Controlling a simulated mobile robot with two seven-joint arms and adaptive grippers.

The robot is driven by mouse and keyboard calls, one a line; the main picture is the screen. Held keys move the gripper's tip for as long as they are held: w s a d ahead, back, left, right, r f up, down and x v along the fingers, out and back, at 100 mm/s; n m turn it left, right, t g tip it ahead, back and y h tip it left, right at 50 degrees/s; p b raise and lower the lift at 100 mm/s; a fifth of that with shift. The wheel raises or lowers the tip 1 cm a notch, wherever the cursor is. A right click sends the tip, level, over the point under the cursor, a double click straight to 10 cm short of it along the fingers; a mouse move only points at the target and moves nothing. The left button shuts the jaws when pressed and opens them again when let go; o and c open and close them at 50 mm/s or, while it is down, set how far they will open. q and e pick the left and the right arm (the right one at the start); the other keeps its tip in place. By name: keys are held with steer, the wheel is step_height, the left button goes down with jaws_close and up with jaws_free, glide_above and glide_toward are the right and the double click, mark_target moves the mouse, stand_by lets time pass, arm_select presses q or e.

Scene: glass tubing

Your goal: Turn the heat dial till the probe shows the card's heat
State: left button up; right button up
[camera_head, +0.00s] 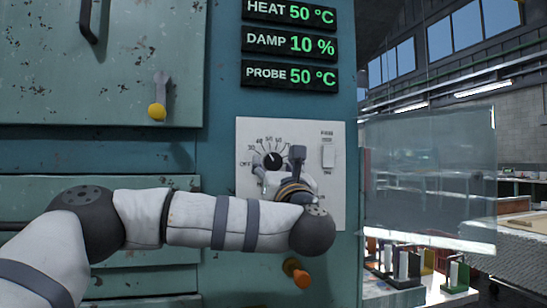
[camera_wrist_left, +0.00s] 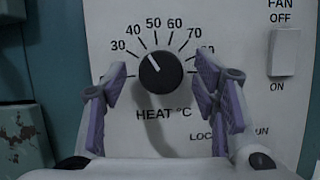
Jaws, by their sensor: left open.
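The heat dial (camera_head: 273,160) is a black round knob on a pale control panel (camera_head: 246,132). In the left wrist view the dial (camera_wrist_left: 158,76) shows a white pointer line tilted up and left, toward the 40 to 50 marks. My left gripper (camera_wrist_left: 160,68) is open, its purple-padded fingers on either side of the dial with gaps showing. In the head view my left gripper (camera_head: 278,164) is in front of the panel. The probe display (camera_head: 290,76) reads 50 °C and the heat display (camera_head: 290,13) reads 50 °C. I cannot make out a card.
The damp display (camera_head: 290,44) reads 10 %. A fan switch (camera_head: 328,156) sits right of the dial, at OFF or ON I cannot tell. An orange knob (camera_head: 297,272) sticks out below my arm. A clear glass pane (camera_head: 430,175) stands at the right.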

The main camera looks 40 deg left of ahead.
arm_select(q)
steer(key=shift+w+a+r, duration=0.1)
steer(key=shift+w+a, duration=0.1)
steer(key=shift+c, duration=0.5)
steer(key=c, duration=1.1)
steer(key=shift+o, duration=0.2)
steer(key=r+m+p, duration=0.1)
steer(key=m, duration=0.1)
steer(key=m+t+h+p, duration=0.1)
steer(key=m, duration=0.1)
steer(key=shift+s+r+p, duration=0.35)
steer(key=shift+s, duration=0.05)
steer(key=m+h, duration=0.1)
steer(key=m+t+p, duration=0.1)
steer(key=shift+w+f+m+h, duration=0.1)
steer(key=shift+f+m+h, duration=0.2)
steer(key=shift+h, duration=0.1)
steer(key=shift+w+f+m, duration=0.1)
steer(key=shift+f+m, duration=0.15)
steer(key=shift+m, duration=0.05)
steer(key=shift+f, duration=0.2)
arm_select(e)
steer(key=w+r+t, duration=0.1)
steer(key=w+r, duration=0.3)
steer(key=shift+r+t, duration=0.3)
steer(key=shift+r, duration=0.05)
